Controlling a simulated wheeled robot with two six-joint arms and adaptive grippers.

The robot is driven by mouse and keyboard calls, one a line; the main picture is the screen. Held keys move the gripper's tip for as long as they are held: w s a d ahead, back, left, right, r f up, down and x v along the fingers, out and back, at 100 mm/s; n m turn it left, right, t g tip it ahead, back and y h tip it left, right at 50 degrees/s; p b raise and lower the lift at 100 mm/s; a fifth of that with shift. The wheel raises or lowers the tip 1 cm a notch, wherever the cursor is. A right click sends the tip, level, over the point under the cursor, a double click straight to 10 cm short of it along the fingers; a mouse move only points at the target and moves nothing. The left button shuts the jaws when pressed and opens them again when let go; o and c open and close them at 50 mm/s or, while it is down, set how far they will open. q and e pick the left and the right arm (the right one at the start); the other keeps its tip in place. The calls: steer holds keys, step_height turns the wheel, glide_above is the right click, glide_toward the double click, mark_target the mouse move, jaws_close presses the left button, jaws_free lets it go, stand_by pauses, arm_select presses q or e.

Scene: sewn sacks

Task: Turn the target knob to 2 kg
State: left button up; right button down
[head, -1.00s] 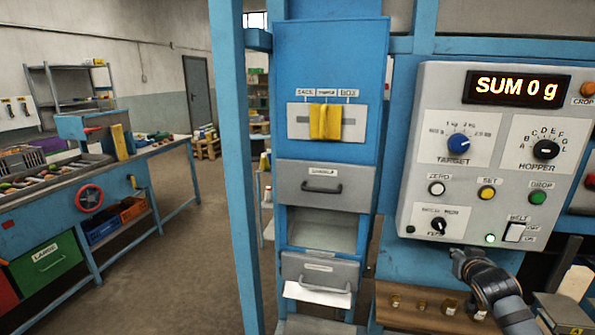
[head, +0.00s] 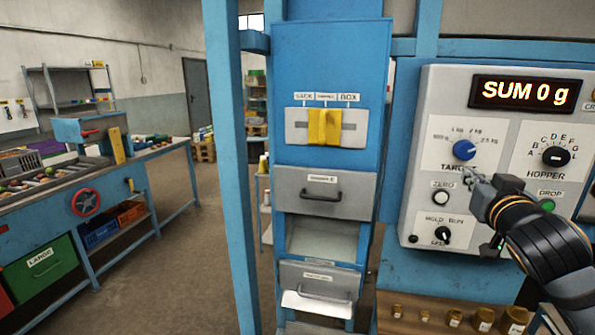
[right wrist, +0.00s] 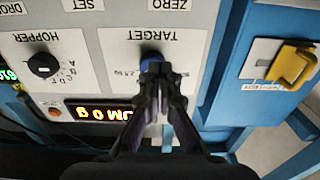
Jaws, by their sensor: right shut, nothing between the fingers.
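The blue TARGET knob (head: 464,150) sits on the grey control panel (head: 425,130), with small weight labels in an arc above it. Its pointer is too small to read surely. My right gripper (head: 474,178) is shut and empty just below the knob and covers part of the TARGET label. In the right wrist view, which shows the panel upside down, the blue knob (right wrist: 152,57) is partly hidden behind the tips of my shut fingers (right wrist: 155,78). I cannot tell whether they touch. My left gripper is not in view.
The display (head: 525,94) reads SUM 0 g. The black HOPPER knob (head: 556,156) is right of the target knob. The white ZERO button (head: 440,197) and black mode knob (head: 442,235) lie below. A yellow lever (head: 325,127) is on the blue cabinet to the left.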

mark_target(465, 150)
steer(key=shift+p+x, duration=2.05)
steer(key=shift+x, duration=1.2)
steer(key=shift+r, duration=0.1)
